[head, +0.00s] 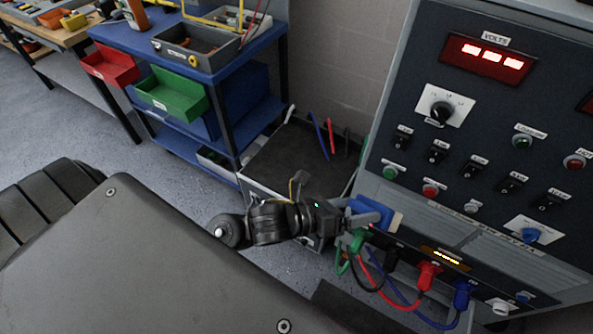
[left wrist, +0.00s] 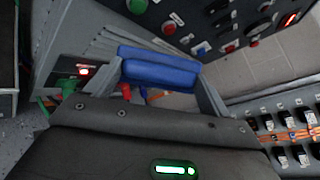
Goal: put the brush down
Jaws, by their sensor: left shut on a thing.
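The brush (head: 371,211) has a blue body with a beige edge on its right side in the head view. My left gripper (head: 366,217) is shut on it and holds it in front of the grey test panel's lower part, above the plugged-in leads. In the left wrist view the blue brush (left wrist: 158,70) spans the space between the two grey fingers. Whether the brush touches the panel cannot be told. My right gripper is not in view.
The control panel (head: 480,130) with knobs, switches and a red display fills the right. Green, red and blue plugs (head: 428,274) with looping cables sit just below the gripper. A dark-topped box (head: 290,160) stands behind it. A blue cart (head: 210,65) with bins is at upper left.

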